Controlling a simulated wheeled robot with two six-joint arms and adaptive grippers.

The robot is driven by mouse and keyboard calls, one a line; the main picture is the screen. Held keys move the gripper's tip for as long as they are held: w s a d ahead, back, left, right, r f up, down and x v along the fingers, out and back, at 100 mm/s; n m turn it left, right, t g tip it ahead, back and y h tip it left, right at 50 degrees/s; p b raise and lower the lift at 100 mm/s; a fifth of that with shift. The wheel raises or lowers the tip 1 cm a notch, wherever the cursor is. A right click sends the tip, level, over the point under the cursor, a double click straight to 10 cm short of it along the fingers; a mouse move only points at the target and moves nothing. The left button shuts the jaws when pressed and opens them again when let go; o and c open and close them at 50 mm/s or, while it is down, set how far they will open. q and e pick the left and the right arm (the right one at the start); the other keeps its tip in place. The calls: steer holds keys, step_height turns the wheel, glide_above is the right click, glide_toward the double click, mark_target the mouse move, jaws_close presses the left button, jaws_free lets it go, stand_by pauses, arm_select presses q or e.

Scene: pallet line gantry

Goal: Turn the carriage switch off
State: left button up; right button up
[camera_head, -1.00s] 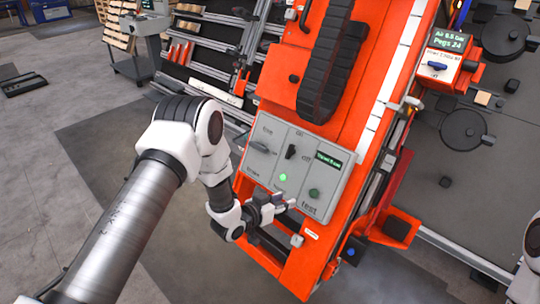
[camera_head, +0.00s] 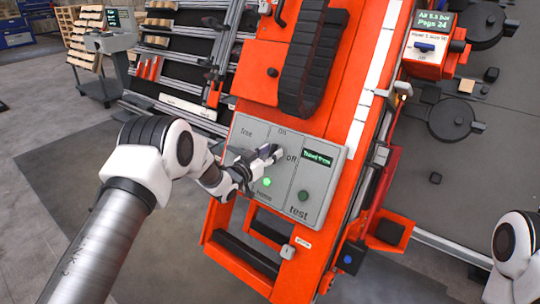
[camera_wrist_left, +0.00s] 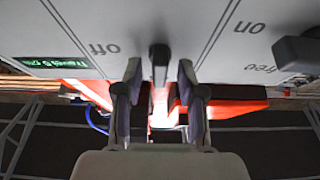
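The carriage switch is a dark lever on the grey control panel (camera_head: 328,180), which is fixed to the orange gantry. In the left wrist view the lever (camera_wrist_left: 159,62) stands out from the panel between the "on" and "off" labels. My left gripper (camera_head: 275,153) is at the panel face, and its fingers hide the lever in the head view. In the left wrist view the left gripper (camera_wrist_left: 160,75) is open, one finger on each side of the lever, with a visible gap to each. Part of my right arm shows at the right edge; its gripper is out of view.
A dark free/home knob (camera_wrist_left: 300,50) sits beside the switch. An orange valve box (camera_head: 427,50) stands at upper right.

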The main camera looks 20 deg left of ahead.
arm_select(q)
jaws_close()
steer(key=shift+d+n+y, duration=0.1)
steer(key=shift+n+y, duration=0.2)
steer(key=shift+n, duration=0.3)
steer(key=n+y+p, duration=0.1)
steer(key=n, duration=0.1)
steer(key=n+y, duration=0.1)
steer(key=n, duration=0.2)
steer(key=shift+r+y+p, duration=0.15)
steer(key=shift+y+p, duration=0.25)
steer(key=n+y+p, duration=0.1)
steer(key=n, duration=0.2)
steer(key=n+y+p, duration=0.1)
steer(key=n, duration=0.1)
steer(key=shift+n+y, duration=0.4)
steer(key=n+g+y+p, duration=0.1)
steer(key=n, duration=0.2)
steer(key=n+g+y+p, duration=0.1)
steer(key=n, duration=0.2)
steer(key=shift+g, duration=0.3)
steer(key=shift+n+g+y+p, duration=0.3)
steer(key=shift+n+g+p, duration=0.35)
steer(key=shift+n, duration=0.95)
